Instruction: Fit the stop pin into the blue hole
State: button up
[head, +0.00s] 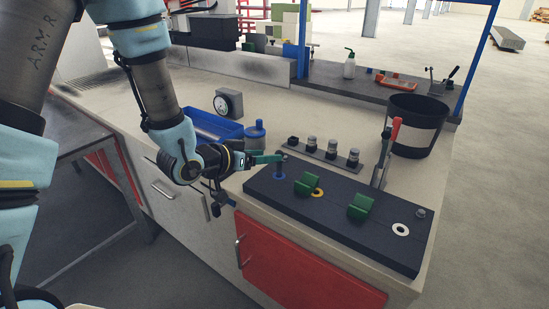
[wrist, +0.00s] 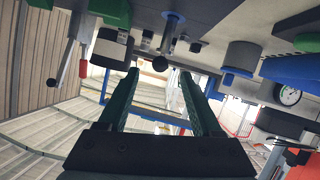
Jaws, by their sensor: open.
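The stop pin (wrist: 168,38), a grey rod with a dark ball end, stands in the blue-ringed hole (wrist: 174,16) in the wrist view. In the head view the blue hole (head: 279,176) is at the left end of the dark board (head: 343,232), with the pin's upper part partly hidden by my fingers. My gripper (head: 284,157) reaches in from the left above that hole. In the wrist view my gripper (wrist: 160,73) is open, its green fingers apart, with the ball end showing between the tips. How deep the pin sits I cannot tell.
Two green blocks (head: 308,184) (head: 360,206), a yellow ring (head: 318,193), a white ring (head: 400,229) and a grey knob (head: 421,213) are on the board. Behind are a rack of small cylinders (head: 332,148), a blue-capped bottle (head: 255,136), red-handled tool (head: 394,135) and black bin (head: 416,125).

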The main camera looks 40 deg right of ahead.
jog(key=v, duration=0.5)
jog(key=shift+b, duration=0.3)
